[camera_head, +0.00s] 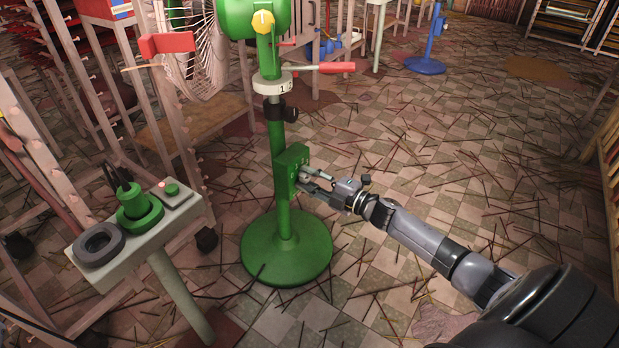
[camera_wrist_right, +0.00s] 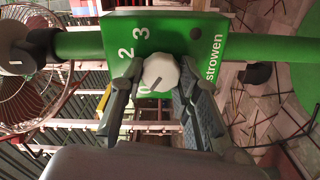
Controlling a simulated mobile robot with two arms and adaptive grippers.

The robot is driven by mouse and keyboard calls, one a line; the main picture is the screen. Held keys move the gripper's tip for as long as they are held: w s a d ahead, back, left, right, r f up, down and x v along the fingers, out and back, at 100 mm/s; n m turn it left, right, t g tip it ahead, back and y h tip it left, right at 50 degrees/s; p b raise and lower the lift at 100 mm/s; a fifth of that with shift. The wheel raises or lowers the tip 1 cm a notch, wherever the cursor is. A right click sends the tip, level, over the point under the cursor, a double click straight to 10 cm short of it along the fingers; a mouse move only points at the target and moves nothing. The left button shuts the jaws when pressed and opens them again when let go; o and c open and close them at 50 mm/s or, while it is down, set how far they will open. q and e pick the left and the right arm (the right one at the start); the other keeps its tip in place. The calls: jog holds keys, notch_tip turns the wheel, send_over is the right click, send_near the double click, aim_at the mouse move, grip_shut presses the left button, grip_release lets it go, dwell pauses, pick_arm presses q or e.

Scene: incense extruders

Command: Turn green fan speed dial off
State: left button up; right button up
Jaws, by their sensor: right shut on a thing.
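The green fan (camera_head: 281,190) stands upright on a round base, with a green control box (camera_head: 291,165) partway up its pole. My right gripper (camera_head: 304,177) reaches the box from the right. In the right wrist view, the box face (camera_wrist_right: 215,38) carries a white round speed dial (camera_wrist_right: 160,72). My right gripper (camera_wrist_right: 163,80) is shut on the dial, with one finger on each side. The dial's dark line points to the lower left, near a 0 mark; its exact setting is hard to tell. The 2 and 3 show above; a finger hides part of the scale.
A small side table (camera_head: 155,240) at the left holds a black ring (camera_head: 98,244) and a green device (camera_head: 138,206). Wooden racks stand at the left. Thin sticks litter the tiled floor (camera_head: 440,150). A blue stand (camera_head: 425,64) is at the back.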

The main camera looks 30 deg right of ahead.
jog(key=shift+f+n, duration=0.1)
jog(key=shift+n, duration=0.4)
jog(key=o, duration=1.2)
jog(key=shift+c, duration=0.2)
jog(key=shift+s, duration=0.1)
jog(key=v, duration=1.1)
jog(key=shift+s+d, duration=0.15)
jog(key=shift+s, duration=0.2)
jog(key=shift+s, duration=0.1)
